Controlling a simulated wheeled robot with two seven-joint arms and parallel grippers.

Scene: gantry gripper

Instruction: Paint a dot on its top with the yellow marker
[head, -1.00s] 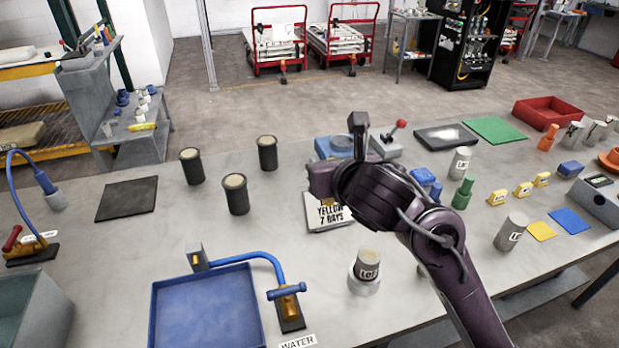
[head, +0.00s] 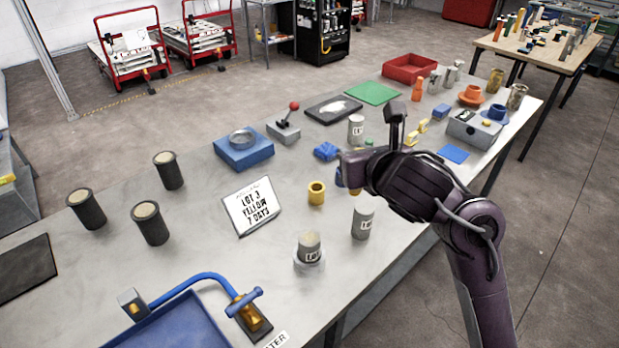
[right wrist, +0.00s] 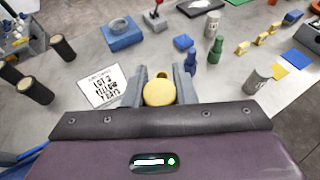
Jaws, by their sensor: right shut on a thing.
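My right gripper (head: 352,168) is above the table, and in the right wrist view (right wrist: 160,85) its fingers are shut on a yellow round-ended thing (right wrist: 158,93), apparently the yellow marker. Its tip is hidden. A grey labelled cylinder (head: 309,246) stands upright on a white round base, nearer than the gripper. Another grey labelled cylinder (head: 363,223) stands directly on the table; it also shows in the right wrist view (right wrist: 258,82). A sign (head: 251,206) reads "LOT 3 YELLOW 7 DAYS". A hollow yellow cup (head: 317,193) stands right of it. My left gripper is not in view.
Several dark moulds (head: 151,223) stand at left. A blue tray (head: 190,325) with a water tap is at the near edge. Green (right wrist: 215,52) and blue (right wrist: 190,62) markers stand beyond the gripper. A blue block with a round dish (head: 243,146) sits behind the sign.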

